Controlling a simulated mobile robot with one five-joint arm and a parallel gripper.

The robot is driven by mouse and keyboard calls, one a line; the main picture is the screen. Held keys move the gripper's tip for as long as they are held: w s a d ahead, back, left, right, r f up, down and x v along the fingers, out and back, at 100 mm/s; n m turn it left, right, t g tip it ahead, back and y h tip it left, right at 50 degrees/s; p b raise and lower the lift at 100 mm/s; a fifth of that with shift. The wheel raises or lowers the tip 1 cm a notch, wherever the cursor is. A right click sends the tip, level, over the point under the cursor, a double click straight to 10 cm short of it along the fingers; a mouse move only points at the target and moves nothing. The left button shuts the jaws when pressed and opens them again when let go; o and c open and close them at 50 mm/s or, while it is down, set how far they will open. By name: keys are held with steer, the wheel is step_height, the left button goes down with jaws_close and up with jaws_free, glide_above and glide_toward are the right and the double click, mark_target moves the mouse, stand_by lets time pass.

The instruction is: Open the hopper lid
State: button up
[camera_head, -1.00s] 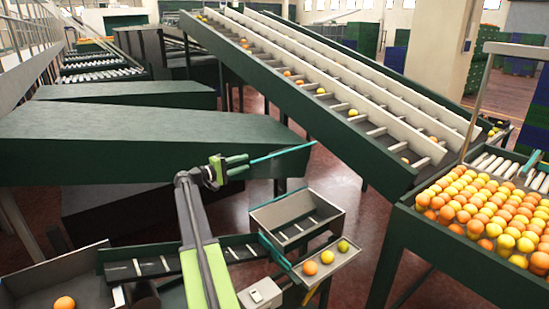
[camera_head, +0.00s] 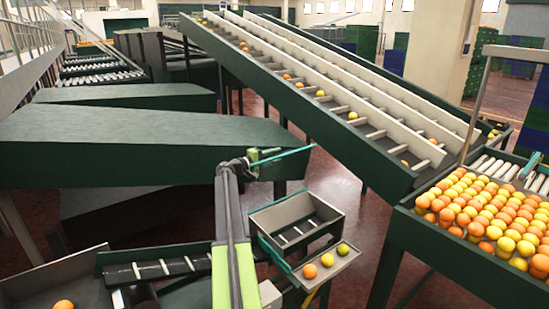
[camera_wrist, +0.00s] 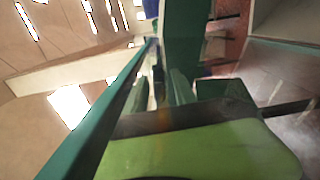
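My gripper (camera_head: 283,158) is raised in the middle of the head view, in front of the long dark green housing. A long thin teal bar reaches from it to the right; whether this is a finger or a held thing is unclear. The bar also runs up the left of the wrist view (camera_wrist: 105,115). I cannot tell how far the fingers are apart. No part is plainly a hopper lid. An open grey bin (camera_head: 328,218) with sloping walls stands below and right of my gripper, apart from it. A teal strip (camera_head: 273,254) lies along its near left edge.
A small tray (camera_head: 336,266) with one orange and two yellow fruits adjoins the bin. A sloping conveyor (camera_head: 330,130) rises behind. A full fruit table (camera_head: 440,252) stands at right. A grey bin (camera_head: 50,275) with one orange is at lower left. Red floor shows between.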

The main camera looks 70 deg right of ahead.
jaws_close()
stand_by(1.4)
